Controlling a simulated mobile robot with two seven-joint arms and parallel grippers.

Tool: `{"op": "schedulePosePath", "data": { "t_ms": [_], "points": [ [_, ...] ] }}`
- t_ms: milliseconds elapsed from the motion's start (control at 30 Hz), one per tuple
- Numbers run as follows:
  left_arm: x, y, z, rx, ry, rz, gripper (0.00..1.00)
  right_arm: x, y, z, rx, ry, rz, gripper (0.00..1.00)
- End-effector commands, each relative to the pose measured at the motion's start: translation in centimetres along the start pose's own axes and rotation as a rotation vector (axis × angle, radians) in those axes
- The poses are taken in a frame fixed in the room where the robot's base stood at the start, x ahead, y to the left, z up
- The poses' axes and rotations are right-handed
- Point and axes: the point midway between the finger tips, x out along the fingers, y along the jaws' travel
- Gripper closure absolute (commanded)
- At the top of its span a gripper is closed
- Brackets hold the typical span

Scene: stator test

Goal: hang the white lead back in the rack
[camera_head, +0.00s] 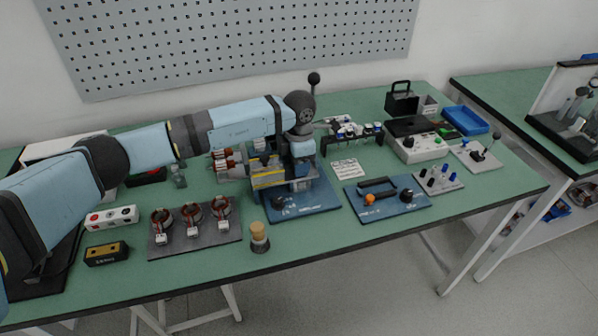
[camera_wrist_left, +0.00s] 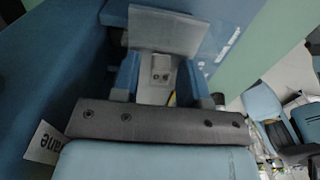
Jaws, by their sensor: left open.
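My left gripper (camera_head: 299,176) points down at the blue test fixture (camera_head: 312,204) in the middle of the bench. In the left wrist view its two blue fingers (camera_wrist_left: 160,82) stand apart, so it is open. A pale grey block with two small round holes (camera_wrist_left: 160,68) shows between the fingers; I cannot tell whether they touch it. The dark rack (camera_head: 352,134) with several small leads or clips stands right of the gripper. I cannot make out which lead is the white one; the gripper and arm hide part of the fixture. My right gripper is not in view.
A plate with three stators (camera_head: 193,236) lies at front left, and a cork-topped jar (camera_head: 259,238) stands at the front edge. A blue plate with a black handle (camera_head: 388,201), a white control box (camera_head: 418,147) and a blue tray (camera_head: 466,121) are to the right.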

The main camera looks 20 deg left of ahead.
Motion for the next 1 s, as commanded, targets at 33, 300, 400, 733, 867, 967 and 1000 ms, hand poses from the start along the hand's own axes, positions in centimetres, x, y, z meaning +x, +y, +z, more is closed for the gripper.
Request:
{"op": "schedulePosePath", "data": {
  "t_ms": [33, 300, 400, 733, 867, 967, 1000],
  "points": [
    [0.0, 0.0, 0.0, 0.0, 0.0, 0.0, 0.6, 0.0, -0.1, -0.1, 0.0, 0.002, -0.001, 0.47],
    [-0.1, 0.0, 0.0, 0.0, 0.0, 0.0, 0.89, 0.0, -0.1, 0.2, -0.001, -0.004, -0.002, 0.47],
    [-0.1, 0.0, 0.0, 0.0, 0.0, 0.0, 1.0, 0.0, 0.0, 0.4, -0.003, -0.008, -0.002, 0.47],
    [-0.8, 0.0, 0.0, 0.0, -0.001, 0.0, 1.0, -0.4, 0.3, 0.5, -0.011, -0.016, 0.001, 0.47],
    [-1.6, 0.0, 0.0, 0.0, -0.001, -0.001, 1.0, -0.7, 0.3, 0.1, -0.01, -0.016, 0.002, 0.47],
    [-2.2, 0.0, 0.0, 0.0, -0.001, -0.001, 1.0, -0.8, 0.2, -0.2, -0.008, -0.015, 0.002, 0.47],
    [-2.5, 0.0, 0.0, 0.0, 0.0, -0.001, 1.0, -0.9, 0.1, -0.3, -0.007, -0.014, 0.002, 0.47]
  ]
}}
